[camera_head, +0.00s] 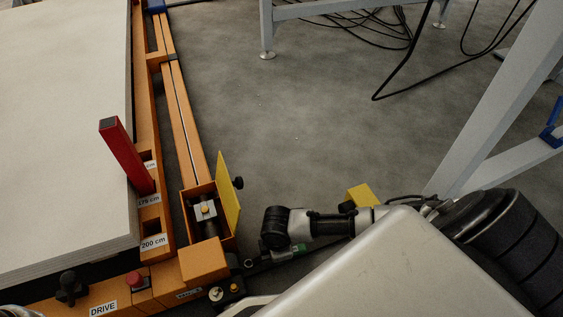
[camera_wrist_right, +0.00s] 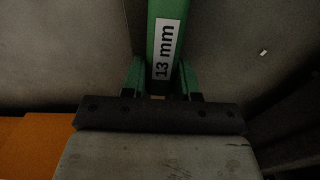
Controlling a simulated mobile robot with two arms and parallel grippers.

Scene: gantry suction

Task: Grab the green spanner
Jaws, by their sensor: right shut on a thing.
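The green spanner (camera_wrist_right: 166,9) carries a white "13 mm" label and runs up from the jaws to the top edge of the right wrist view. My right gripper (camera_wrist_right: 160,83) is shut on it, with a green finger on each side of its handle. The spanner's far end is out of that view. In the head view my right arm reaches in from the right, and a small green patch shows below its wrist; I cannot tell whether that is spanner or finger. My left gripper is not in view.
An orange gantry frame (camera_head: 182,115) with a red post (camera_head: 126,155) stands at the left beside stacked pale boards (camera_head: 60,120). A yellow plate (camera_head: 229,195) rises from the orange box near my right wrist. Grey metal legs (camera_head: 497,95) stand at the right. Open floor lies between.

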